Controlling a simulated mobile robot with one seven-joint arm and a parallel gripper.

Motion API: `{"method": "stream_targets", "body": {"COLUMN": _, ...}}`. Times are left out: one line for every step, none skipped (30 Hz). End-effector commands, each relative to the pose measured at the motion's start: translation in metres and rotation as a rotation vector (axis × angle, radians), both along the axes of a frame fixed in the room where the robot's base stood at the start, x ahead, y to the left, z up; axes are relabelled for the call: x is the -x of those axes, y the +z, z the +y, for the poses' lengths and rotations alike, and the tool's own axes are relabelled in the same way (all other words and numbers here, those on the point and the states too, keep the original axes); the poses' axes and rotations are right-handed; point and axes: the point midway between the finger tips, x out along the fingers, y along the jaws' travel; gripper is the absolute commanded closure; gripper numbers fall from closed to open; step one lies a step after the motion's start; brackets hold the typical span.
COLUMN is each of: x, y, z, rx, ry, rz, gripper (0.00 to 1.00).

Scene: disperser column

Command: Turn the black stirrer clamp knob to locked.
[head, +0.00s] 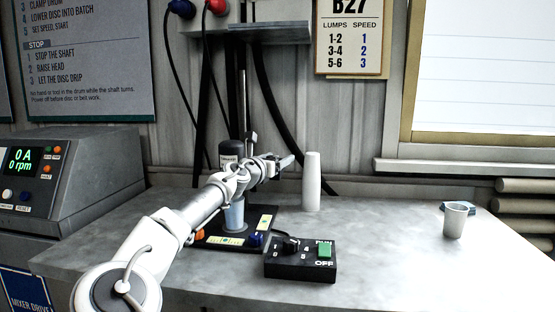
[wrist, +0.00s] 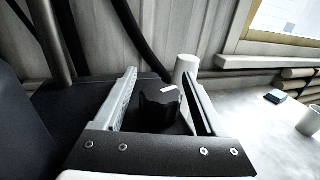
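The black clamp knob (wrist: 160,104) is a lobed knob with a white mark on top, seen in the wrist view between my gripper's fingers. My gripper (wrist: 160,68) is open, with one finger on each side of the knob. The right finger looks close to the knob; I cannot tell whether either finger touches it. In the head view my gripper (head: 287,163) is beside the dark stirrer head (head: 231,153) on its upright post, and the knob cannot be made out there. Any locked marking is not visible.
A white cylinder (head: 312,182) stands just beyond my gripper. A grey cup (head: 454,220) stands at right. The right bench is mostly clear.

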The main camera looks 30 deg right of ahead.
Motion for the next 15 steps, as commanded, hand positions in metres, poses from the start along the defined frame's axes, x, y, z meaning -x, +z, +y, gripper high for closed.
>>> {"method": "stream_targets", "body": {"x": 0.000, "y": 0.000, "z": 0.000, "rx": 0.001, "ry": 0.000, "rz": -0.001, "gripper": 0.27}}
{"method": "stream_targets", "body": {"x": 0.000, "y": 0.001, "z": 0.000, "rx": 0.001, "ry": 0.000, "rz": -0.001, "gripper": 0.27}}
{"method": "stream_targets", "body": {"x": 0.000, "y": 0.001, "z": 0.000, "rx": 0.001, "ry": 0.000, "rz": -0.001, "gripper": 0.27}}
{"method": "stream_targets", "body": {"x": 0.000, "y": 0.001, "z": 0.000, "rx": 0.001, "ry": 0.000, "rz": -0.001, "gripper": 0.27}}
{"method": "stream_targets", "body": {"x": 0.000, "y": 0.001, "z": 0.000, "rx": 0.001, "ry": 0.000, "rz": -0.001, "gripper": 0.27}}
{"method": "stream_targets", "body": {"x": 0.000, "y": 0.001, "z": 0.000, "rx": 0.001, "ry": 0.001, "rz": -0.001, "gripper": 0.27}}
{"method": "stream_targets", "body": {"x": 0.001, "y": 0.001, "z": 0.001, "rx": 0.001, "ry": 0.001, "rz": -0.001, "gripper": 0.27}}
{"method": "stream_targets", "body": {"x": 0.001, "y": 0.001, "z": 0.002, "rx": 0.001, "ry": 0.001, "rz": -0.001, "gripper": 0.27}}
{"method": "stream_targets", "body": {"x": 0.002, "y": 0.001, "z": 0.004, "rx": 0.000, "ry": 0.002, "rz": -0.001, "gripper": 0.27}}
{"method": "stream_targets", "body": {"x": 0.003, "y": 0.001, "z": 0.006, "rx": -0.001, "ry": 0.002, "rz": -0.001, "gripper": 0.27}}
{"method": "stream_targets", "body": {"x": 0.005, "y": 0.001, "z": 0.008, "rx": -0.001, "ry": 0.002, "rz": -0.001, "gripper": 0.27}}
{"method": "stream_targets", "body": {"x": 0.007, "y": 0.001, "z": 0.012, "rx": 0.000, "ry": 0.002, "rz": 0.000, "gripper": 0.27}}
{"method": "stream_targets", "body": {"x": 0.010, "y": 0.001, "z": 0.015, "rx": 0.001, "ry": 0.003, "rz": 0.001, "gripper": 0.27}}
{"method": "stream_targets", "body": {"x": 0.013, "y": 0.002, "z": 0.018, "rx": 0.001, "ry": 0.002, "rz": 0.000, "gripper": 0.27}}
{"method": "stream_targets", "body": {"x": 0.016, "y": 0.002, "z": 0.023, "rx": 0.001, "ry": 0.003, "rz": -0.001, "gripper": 0.27}}
